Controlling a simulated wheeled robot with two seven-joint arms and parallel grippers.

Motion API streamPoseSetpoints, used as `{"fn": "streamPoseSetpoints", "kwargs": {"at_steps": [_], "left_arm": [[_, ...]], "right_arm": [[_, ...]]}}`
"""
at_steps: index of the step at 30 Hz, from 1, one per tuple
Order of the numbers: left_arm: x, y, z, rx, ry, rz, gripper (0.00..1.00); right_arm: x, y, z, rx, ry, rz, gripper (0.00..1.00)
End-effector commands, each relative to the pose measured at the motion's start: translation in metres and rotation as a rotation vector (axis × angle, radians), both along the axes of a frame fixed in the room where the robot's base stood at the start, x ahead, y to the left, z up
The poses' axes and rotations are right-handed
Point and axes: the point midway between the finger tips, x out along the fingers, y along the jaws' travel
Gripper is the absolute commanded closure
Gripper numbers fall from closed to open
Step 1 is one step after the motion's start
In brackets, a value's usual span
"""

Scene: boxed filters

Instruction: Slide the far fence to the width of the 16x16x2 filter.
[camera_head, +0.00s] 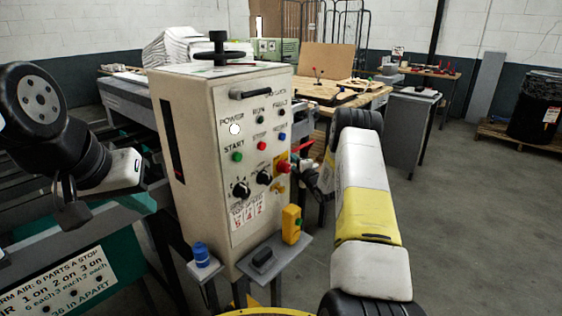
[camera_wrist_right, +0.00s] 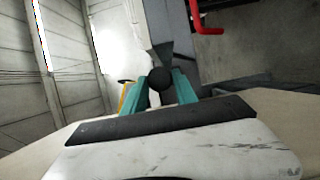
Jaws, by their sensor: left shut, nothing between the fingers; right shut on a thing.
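My right gripper (camera_wrist_right: 161,92) shows in the right wrist view with its two teal fingers on either side of a round black knob (camera_wrist_right: 161,77); it is shut on this knob. A grey bar (camera_wrist_right: 168,22) runs up the picture behind the knob. I cannot tell from these frames whether it is the far fence. In the head view my right arm reaches away to the right of the control cabinet, and its fingers are mostly hidden. My left gripper (camera_head: 70,212) hangs low at the left, shut and empty. I cannot make out the 16x16x2 filter.
The beige control cabinet (camera_head: 222,165) stands between my arms, with a red stop button (camera_head: 283,166). A small shelf (camera_head: 270,258) juts from its front. A roller conveyor lies behind my left arm. A wooden bench (camera_head: 330,90) stands behind.

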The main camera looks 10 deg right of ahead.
Motion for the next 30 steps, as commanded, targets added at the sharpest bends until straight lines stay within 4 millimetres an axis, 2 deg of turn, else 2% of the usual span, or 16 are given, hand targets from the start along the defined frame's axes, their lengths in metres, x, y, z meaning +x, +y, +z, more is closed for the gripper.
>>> {"fn": "streamPoseSetpoints", "kwargs": {"at_steps": [12,21,29,30], "left_arm": [[0.0,0.0,0.0,0.0,0.0,0.0,1.0],[0.0,0.0,0.0,0.0,0.0,0.0,1.0],[0.0,0.0,0.0,0.0,0.0,0.0,1.0],[0.0,0.0,0.0,0.0,0.0,0.0,1.0]], "right_arm": [[-0.001,-0.001,-0.001,-0.001,0.003,-0.001,1.0],[-0.032,-0.025,-0.001,-0.001,0.004,-0.001,1.0],[-0.034,-0.026,-0.002,0.0,0.003,0.0,1.0],[-0.034,-0.026,-0.002,0.0,0.003,-0.001,0.62]]}}
